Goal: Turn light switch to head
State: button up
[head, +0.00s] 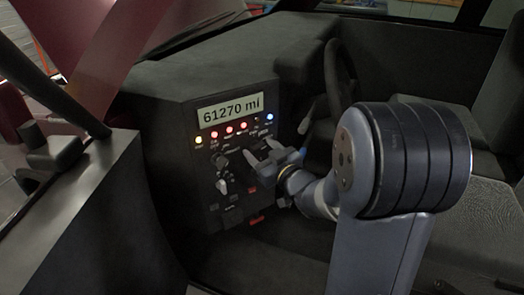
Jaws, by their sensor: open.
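The dashboard control panel (238,200) stands left of centre in the head view. It carries dark knobs and small switches. One knob (221,162) sits just left of my gripper, and another knob (222,186) sits below it. I cannot tell which of these is the light switch, as the labels are too small to read. My gripper (258,152) is open in front of the panel's right part, its fingers pointing left toward the panel. I cannot tell whether the fingers touch anything. The gripper and wrist hide part of the panel's right side.
A display (230,109) reads 61270 mi above a row of coloured lights. A steering wheel (338,75) stands behind my arm, with a stalk (306,117) right of the panel. Seats fill the right side. An open door (80,215) bounds the left.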

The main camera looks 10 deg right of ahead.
jog(key=v, duration=1)
jog(key=shift+s+p, duration=0.3)
jog(key=shift+p, duration=0.05)
jog(key=shift+d, duration=0.15)
jog(key=x, duration=1.1)
jog(key=shift+b, duration=0.4)
jog(key=shift+s, duration=0.1)
